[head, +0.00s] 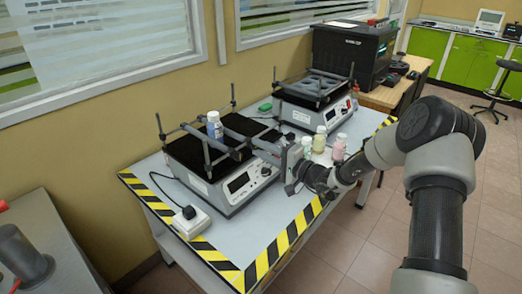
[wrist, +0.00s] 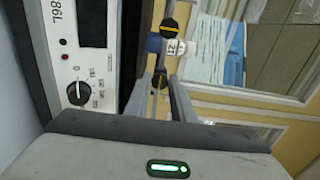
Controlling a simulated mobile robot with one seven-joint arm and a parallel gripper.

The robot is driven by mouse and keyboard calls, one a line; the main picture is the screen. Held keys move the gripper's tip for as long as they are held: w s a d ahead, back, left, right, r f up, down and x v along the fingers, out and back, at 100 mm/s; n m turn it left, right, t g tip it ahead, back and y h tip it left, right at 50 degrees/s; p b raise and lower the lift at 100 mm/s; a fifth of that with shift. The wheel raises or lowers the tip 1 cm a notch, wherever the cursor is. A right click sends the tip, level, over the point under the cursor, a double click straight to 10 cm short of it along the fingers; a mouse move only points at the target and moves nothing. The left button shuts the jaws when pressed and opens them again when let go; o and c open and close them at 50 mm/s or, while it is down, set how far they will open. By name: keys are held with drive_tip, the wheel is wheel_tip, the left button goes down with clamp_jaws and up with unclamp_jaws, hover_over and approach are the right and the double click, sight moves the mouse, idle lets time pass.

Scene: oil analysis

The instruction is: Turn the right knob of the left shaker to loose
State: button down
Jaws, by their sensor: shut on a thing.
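The left shaker (head: 222,190) stands on the table with a black platform and grey clamp bars. My gripper (head: 287,160) is at the shaker's right side. In the wrist view its two grey fingers (wrist: 160,86) are on either side of the right knob (wrist: 160,79), a small black knob with a yellow mark, and are shut on it. Another black knob (wrist: 168,27) shows beyond, near the bottle. In the head view my gripper hides the right knob.
The right shaker (head: 310,108) stands behind. Several small bottles (head: 319,140) stand close to my gripper's right. The shaker's front panel has a round dial (wrist: 78,93). A white power block (head: 191,222) sits at the table's left edge (head: 228,272).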

drive_tip(key=c, duration=1.5)
unclamp_jaws()
drive_tip(key=v, duration=1.7)
drive_tip(key=shift+s+d+p, duration=0.15)
drive_tip(key=shift+d+p, duration=0.05)
drive_tip(key=shift+p, duration=0.2)
